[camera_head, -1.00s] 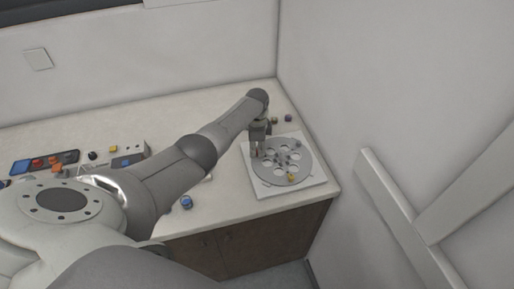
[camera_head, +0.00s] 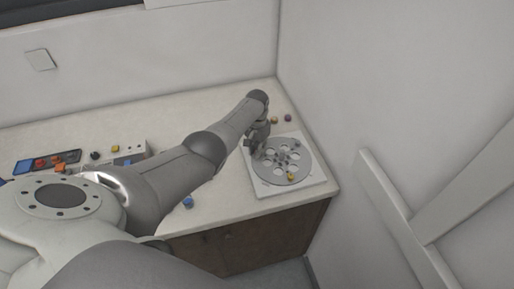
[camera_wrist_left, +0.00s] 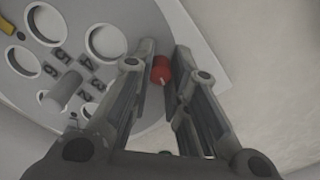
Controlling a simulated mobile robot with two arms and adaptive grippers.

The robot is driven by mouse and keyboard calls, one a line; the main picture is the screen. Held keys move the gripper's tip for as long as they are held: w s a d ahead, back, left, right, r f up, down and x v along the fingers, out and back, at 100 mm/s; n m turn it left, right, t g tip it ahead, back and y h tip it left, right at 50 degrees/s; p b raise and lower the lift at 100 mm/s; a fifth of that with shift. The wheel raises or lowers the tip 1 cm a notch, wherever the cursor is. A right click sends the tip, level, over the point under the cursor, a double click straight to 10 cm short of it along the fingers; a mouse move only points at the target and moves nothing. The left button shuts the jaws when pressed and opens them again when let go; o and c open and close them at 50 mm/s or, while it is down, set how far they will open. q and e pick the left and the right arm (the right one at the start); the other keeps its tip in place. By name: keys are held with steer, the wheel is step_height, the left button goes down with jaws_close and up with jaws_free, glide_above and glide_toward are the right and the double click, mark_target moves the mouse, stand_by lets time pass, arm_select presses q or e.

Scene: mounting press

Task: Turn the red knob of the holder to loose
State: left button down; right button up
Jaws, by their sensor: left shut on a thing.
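The holder is a grey round plate (camera_head: 291,176) with several round holes, on a white square base (camera_head: 316,183) at the counter's right end. In the left wrist view the plate (camera_wrist_left: 75,36) shows its holes, printed numbers and a grey post (camera_wrist_left: 65,90). The red knob (camera_wrist_left: 161,70) is at the plate's edge, between the fingertips of my left gripper (camera_wrist_left: 160,62). My left gripper is shut on the knob. In the head view the gripper (camera_head: 252,147) is over the plate's left edge, tilted, and hides the knob. My right gripper is not in view.
A yellow piece (camera_head: 291,176) sits on the plate's front edge. Small coloured knobs (camera_head: 288,118) lie behind the base. A blue piece (camera_head: 187,202) is near the counter's front. A tray of coloured parts (camera_head: 47,162) is at left. A wall bounds the right side.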

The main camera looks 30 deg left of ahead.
arm_select(q)
steer(key=n, duration=0.4)
steer(key=shift+n, duration=0.4)
steer(key=n, duration=0.3)
steer(key=shift+n+p, duration=0.3)
steer(key=shift+p, duration=0.1)
steer(key=n, duration=0.3)
steer(key=shift+d+n, duration=0.1)
steer(key=shift+n, duration=0.2)
steer(key=n, duration=0.4)
steer(key=shift+n, duration=0.3)
steer(key=n, duration=1.2)
steer(key=shift+n, duration=0.3)
steer(key=n, duration=0.4)
